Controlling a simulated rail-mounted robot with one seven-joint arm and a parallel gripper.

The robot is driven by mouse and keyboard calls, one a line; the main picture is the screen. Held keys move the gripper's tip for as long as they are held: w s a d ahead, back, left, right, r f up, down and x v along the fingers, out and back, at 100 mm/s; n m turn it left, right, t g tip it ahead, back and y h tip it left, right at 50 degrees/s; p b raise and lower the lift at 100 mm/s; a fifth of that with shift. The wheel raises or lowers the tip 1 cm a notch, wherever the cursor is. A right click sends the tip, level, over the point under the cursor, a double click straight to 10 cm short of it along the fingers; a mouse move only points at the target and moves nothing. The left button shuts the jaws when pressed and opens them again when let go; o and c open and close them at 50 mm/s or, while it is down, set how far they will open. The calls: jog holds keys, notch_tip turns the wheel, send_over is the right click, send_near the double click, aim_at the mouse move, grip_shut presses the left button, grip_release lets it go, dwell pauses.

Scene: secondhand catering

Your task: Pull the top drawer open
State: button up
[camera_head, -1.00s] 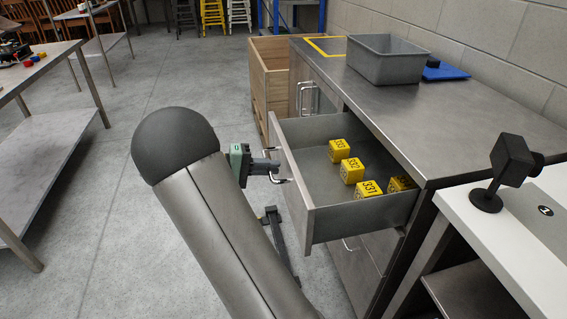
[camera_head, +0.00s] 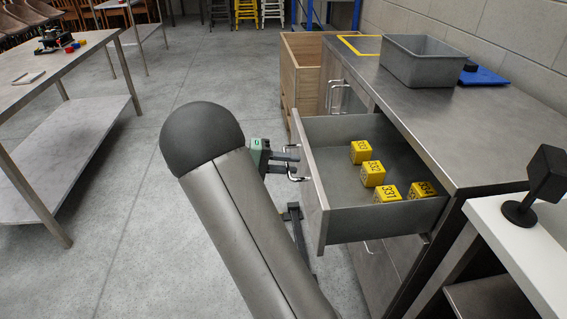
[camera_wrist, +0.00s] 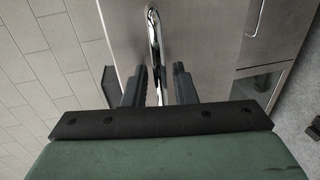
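The top drawer (camera_head: 402,216) of the metal cabinet stands well open, its grey front panel (camera_head: 311,200) pulled out to the left. Several yellow numbered cubes (camera_head: 372,173) lie inside it. My gripper (camera_head: 291,154) is at the outer side of the drawer front, by its bar handle (camera_head: 294,177). In the wrist view the two dark fingers (camera_wrist: 160,78) are spread apart, with the shiny handle (camera_wrist: 154,32) between them and a visible gap, so the gripper is open.
A grey bin (camera_head: 418,62) and a blue board (camera_head: 484,76) sit on the cabinet top (camera_head: 455,130). A wooden crate (camera_head: 303,72) stands behind the drawer. A white table (camera_head: 525,235) is at right, a metal table (camera_head: 75,58) at left.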

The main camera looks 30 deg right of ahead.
jog(key=p+v, duration=0.1)
jog(key=v, duration=1.6)
jog(key=shift+a+p, duration=0.2)
jog(key=shift+p, duration=0.15)
jog(key=shift+w, duration=0.1)
